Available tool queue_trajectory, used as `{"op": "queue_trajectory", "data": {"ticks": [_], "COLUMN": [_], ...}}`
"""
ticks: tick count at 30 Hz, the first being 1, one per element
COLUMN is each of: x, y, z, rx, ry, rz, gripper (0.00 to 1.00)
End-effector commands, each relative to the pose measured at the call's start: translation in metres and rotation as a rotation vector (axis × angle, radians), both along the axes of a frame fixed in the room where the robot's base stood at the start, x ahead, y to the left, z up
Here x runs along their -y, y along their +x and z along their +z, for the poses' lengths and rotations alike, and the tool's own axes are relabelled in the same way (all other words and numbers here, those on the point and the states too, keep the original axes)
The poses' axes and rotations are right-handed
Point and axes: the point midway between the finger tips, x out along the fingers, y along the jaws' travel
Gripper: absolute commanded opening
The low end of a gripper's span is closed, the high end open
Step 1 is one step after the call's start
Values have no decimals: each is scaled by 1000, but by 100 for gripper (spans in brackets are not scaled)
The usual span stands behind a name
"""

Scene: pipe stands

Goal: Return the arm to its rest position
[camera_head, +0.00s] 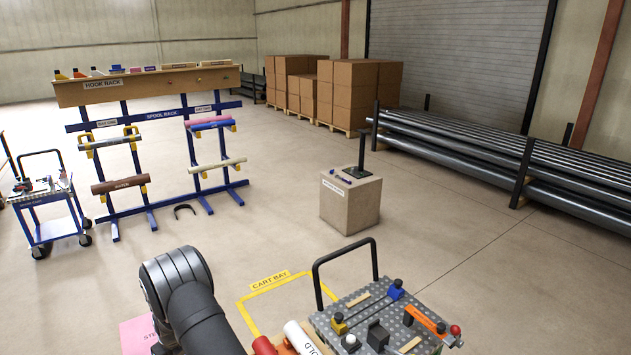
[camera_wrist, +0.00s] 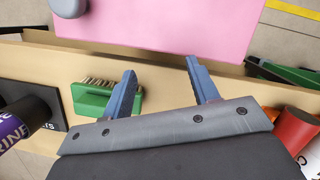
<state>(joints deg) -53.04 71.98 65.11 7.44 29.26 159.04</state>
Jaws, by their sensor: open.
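My gripper (camera_wrist: 160,84) shows in the wrist view with its two blue-grey fingers spread apart and nothing between them. It hangs over a tan wooden surface (camera_wrist: 164,118), pointing toward a pink area (camera_wrist: 165,22) beyond that surface's edge. A green brush (camera_wrist: 92,98) with pale bristles lies just left of the left finger; I cannot tell whether they touch. In the head view my dark arm rises at the bottom, left of centre, and my gripper is out of sight there.
A purple-labelled cylinder (camera_wrist: 16,122) and a red cylinder (camera_wrist: 297,130) flank my gripper. In the head view, a tool cart (camera_head: 340,312) stands right of my arm. A blue pipe rack (camera_head: 163,215) and a box pedestal (camera_head: 350,205) stand farther off. Floor between them is mostly clear.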

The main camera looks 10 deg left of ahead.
Motion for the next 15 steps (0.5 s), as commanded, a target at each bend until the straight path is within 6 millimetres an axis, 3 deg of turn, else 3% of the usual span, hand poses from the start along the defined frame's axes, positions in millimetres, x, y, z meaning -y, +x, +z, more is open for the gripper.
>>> {"op": "queue_trajectory", "data": {"ticks": [6, 15], "x": [14, 16], "y": [11, 12], "z": [0, 0], "rx": [0, 0], "ry": [1, 1], "rz": [-2, 0], "gripper": [55, 55]}}
